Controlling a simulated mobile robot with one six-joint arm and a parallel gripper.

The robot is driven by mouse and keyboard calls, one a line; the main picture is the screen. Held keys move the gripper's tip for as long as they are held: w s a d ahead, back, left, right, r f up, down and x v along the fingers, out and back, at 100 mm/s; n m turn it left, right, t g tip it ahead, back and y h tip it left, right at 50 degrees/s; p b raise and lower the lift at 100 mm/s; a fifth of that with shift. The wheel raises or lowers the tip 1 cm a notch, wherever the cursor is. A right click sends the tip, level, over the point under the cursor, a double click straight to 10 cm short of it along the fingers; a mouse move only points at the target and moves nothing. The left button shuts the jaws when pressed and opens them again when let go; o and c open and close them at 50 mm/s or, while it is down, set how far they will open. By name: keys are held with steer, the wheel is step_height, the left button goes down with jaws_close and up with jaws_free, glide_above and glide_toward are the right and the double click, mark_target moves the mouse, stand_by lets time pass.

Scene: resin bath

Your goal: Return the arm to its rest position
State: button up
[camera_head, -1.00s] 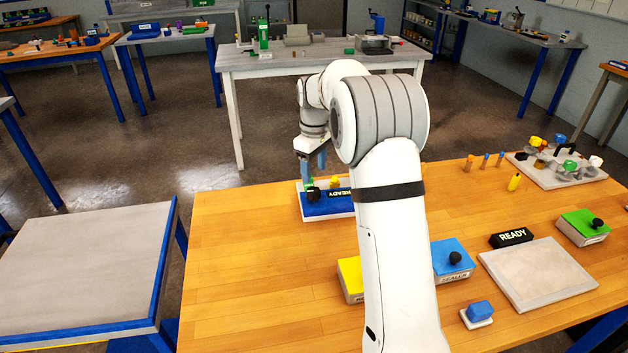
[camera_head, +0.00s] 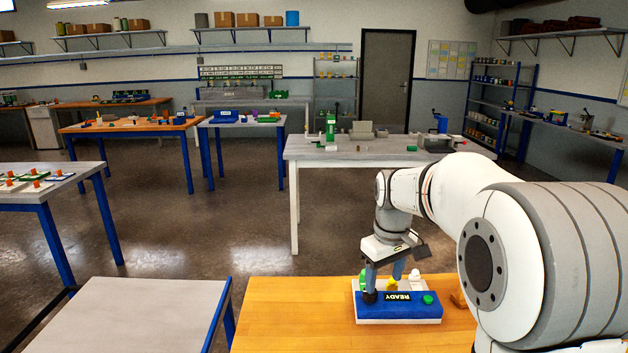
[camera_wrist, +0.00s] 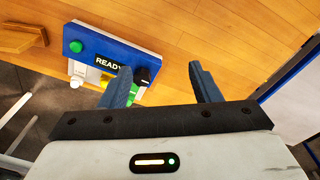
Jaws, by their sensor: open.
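My arm reaches over the wooden table from the right in the head view. My gripper (camera_head: 385,283) points down at the blue-and-white station marked READY (camera_head: 418,311), close above or beside its left end. The station also carries a green button (camera_wrist: 76,46) and small yellow and white parts, partly hidden by the finger.
The wooden table (camera_head: 290,310) is bare left of the station. A grey-topped table (camera_head: 130,315) stands at the left with a gap between. A brown wooden piece (camera_wrist: 20,38) lies beside the station. A white-legged bench (camera_head: 330,152) with machines stands behind, across open floor.

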steer(key=s+f+m+t, duration=0.1)
steer(key=s+f+m, duration=0.2)
steer(key=s, duration=2)
steer(key=m, duration=0.2)
steer(key=shift+s+a+m+t, duration=0.25)
steer(key=shift+s+m+t, duration=0.05)
steer(key=shift+s+t, duration=0.1)
